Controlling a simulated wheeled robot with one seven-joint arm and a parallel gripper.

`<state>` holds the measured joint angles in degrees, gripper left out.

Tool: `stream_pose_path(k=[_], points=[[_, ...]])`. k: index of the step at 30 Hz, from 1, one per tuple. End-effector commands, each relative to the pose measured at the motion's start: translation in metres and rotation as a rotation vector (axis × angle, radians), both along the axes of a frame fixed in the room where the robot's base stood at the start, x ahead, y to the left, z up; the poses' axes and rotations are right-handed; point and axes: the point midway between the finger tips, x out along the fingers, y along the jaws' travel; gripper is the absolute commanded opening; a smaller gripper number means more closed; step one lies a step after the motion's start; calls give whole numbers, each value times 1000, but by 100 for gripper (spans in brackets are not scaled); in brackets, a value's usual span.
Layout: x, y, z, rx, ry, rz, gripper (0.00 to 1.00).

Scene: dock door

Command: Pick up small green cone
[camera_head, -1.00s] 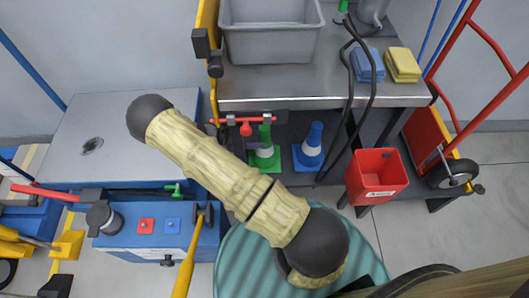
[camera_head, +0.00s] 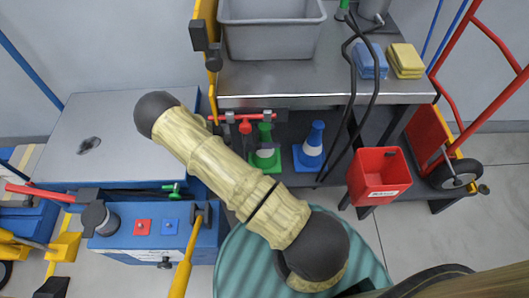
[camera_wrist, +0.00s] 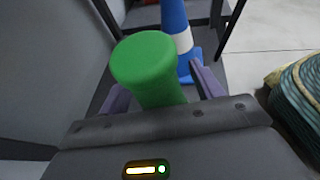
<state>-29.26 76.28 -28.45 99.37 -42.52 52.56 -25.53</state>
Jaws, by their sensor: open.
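The small green cone (camera_head: 265,154) stands on the lower shelf under the metal bench in the head view, left of the blue cone (camera_head: 312,147). In the wrist view the green cone (camera_wrist: 148,65) is close up, its rounded top toward the camera. My gripper (camera_wrist: 160,92) is open, with one purple finger on each side of the green cone. I cannot tell whether either finger touches it. The cone's lower part is hidden behind the gripper body. The blue cone (camera_wrist: 176,25) with its white band stands just beyond, near the right finger.
The metal bench (camera_head: 300,84) overhangs the cones and carries a grey tub (camera_head: 270,38) and sponges. A red pipe with a valve (camera_head: 246,117) runs close by the green cone. Dark hoses (camera_head: 352,100) hang at right, near a red bucket (camera_head: 379,175).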

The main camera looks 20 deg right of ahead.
Motion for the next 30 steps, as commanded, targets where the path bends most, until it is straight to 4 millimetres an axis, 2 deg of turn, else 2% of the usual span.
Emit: stream_pose_path(k=[9, 11, 18, 20, 30], points=[[0, 0, 0, 0, 0, 0, 65], [0, 0, 0, 0, 0, 0, 56], [0, 0, 0, 0, 0, 0, 8], [0, 0, 0, 0, 0, 0, 0], [0, 0, 2, -1, 0, 0, 0]])
